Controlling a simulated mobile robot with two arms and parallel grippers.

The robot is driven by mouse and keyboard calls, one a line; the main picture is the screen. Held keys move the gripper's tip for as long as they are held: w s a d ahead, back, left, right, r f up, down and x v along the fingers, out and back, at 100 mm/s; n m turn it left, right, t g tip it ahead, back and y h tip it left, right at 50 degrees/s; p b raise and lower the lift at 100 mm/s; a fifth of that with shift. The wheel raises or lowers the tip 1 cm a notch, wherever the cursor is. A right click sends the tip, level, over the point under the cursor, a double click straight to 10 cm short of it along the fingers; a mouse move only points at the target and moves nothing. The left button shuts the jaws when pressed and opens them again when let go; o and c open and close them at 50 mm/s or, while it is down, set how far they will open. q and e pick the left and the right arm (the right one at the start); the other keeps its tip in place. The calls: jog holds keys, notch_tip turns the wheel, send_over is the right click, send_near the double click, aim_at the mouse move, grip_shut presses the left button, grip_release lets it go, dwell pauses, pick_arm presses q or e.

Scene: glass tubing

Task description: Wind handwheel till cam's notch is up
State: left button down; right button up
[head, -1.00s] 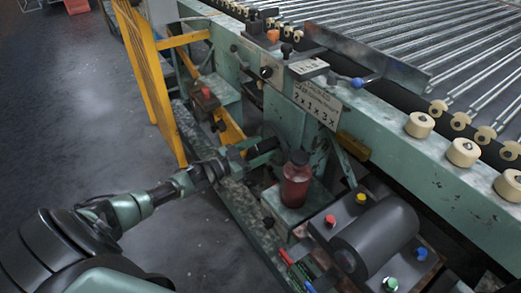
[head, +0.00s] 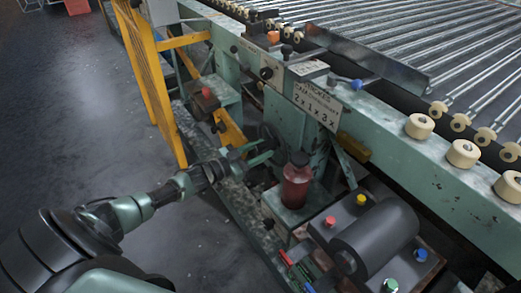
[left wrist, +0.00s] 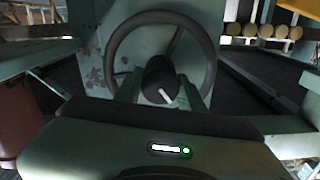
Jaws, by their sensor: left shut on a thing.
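The handwheel (head: 268,132) is a dark ring with spokes, low on the green machine frame. It fills the upper middle of the left wrist view (left wrist: 111,50). A dark round knob (left wrist: 157,76) with a white line stands in front of the wheel's middle. My left gripper (head: 264,149) reaches it from the left, and in the left wrist view its fingers (left wrist: 160,90) are on both sides of the knob, shut on it. I cannot make out the cam or its notch. My right gripper is not in view.
A red-brown bottle (head: 297,183) stands close right of the gripper. A dark motor (head: 376,238) and coloured buttons are nearer me. A yellow guard (head: 150,85) rises behind my arm. The roller conveyor (head: 440,50) lies at upper right. Floor at left is clear.

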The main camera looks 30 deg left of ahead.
pick_arm(q)
jog(key=m, duration=0.4)
jog(key=shift+f+m, duration=0.1)
jog(key=shift+m, duration=1.4)
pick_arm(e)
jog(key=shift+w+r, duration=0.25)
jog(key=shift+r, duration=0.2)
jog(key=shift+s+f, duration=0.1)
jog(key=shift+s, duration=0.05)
pick_arm(q)
jog(key=c, duration=0.9)
grip_release()
jog(key=shift+o, duration=0.2)
jog(key=shift+s, duration=0.25)
jog(key=v, duration=0.7)
jog(key=shift+s+p, duration=0.15)
jog(key=shift+p, duration=0.3)
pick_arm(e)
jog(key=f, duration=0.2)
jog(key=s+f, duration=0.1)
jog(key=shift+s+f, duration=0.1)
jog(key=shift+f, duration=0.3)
